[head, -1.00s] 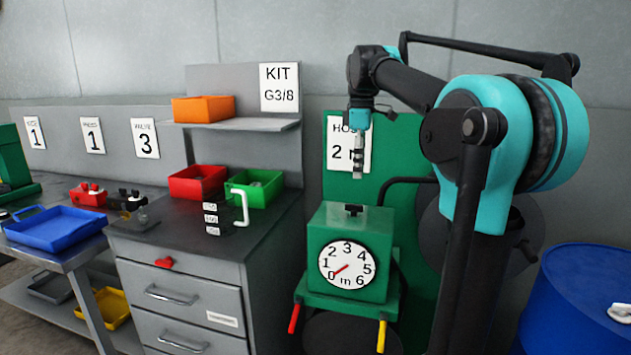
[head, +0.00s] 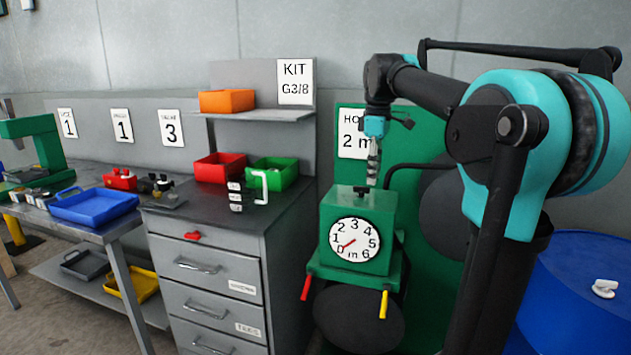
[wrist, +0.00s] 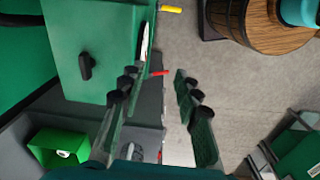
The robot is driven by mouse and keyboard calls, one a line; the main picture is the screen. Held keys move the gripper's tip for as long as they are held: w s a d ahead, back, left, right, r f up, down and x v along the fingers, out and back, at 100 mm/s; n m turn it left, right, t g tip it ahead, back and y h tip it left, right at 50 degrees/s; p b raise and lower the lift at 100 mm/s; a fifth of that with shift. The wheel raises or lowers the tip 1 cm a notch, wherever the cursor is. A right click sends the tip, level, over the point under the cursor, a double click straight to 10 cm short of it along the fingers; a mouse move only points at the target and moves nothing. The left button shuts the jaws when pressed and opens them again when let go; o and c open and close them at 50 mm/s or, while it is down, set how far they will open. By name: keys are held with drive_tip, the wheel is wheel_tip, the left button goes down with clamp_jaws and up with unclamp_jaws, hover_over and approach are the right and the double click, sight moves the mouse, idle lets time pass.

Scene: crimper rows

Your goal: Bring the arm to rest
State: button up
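My gripper (head: 373,172) hangs from my arm in the head view, pointing down, above and just behind or over the green hose machine with the dial (head: 355,240); the exact depth is hard to tell. In the wrist view my gripper (wrist: 154,84) has its two dark fingers well apart, with nothing between them but floor and the machine's edge beyond. The machine's green top with a black knob (wrist: 85,67) lies to the left of the fingers. My arm is bent, with its elbow high at the right of the head view.
A grey drawer cabinet (head: 210,270) stands left of the machine, with red (head: 220,168) and green (head: 273,173) bins on top. An orange bin (head: 227,101) sits on the shelf above. A blue tray (head: 95,207) is on the left bench. A blue drum (head: 580,290) stands right.

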drive_tip(key=s+d+f+m+t, duration=0.1)
drive_tip(key=s+f+m, duration=0.3)
drive_tip(key=s+f, duration=0.3)
drive_tip(key=s+d+f+m+t, duration=0.1)
drive_tip(key=s+f+m, duration=0.4)
drive_tip(key=f, duration=1.1)
drive_tip(key=s+d+f+m+t, duration=0.1)
drive_tip(key=s+f+m, duration=0.3)
drive_tip(key=s+f, duration=0.5)
wheel_tip(320, 180, down, 3)
drive_tip(key=shift+s+d+f+m+t, duration=0.2)
drive_tip(key=shift+s+m+t, duration=0.1)
drive_tip(key=shift+s+t, duration=0.1)
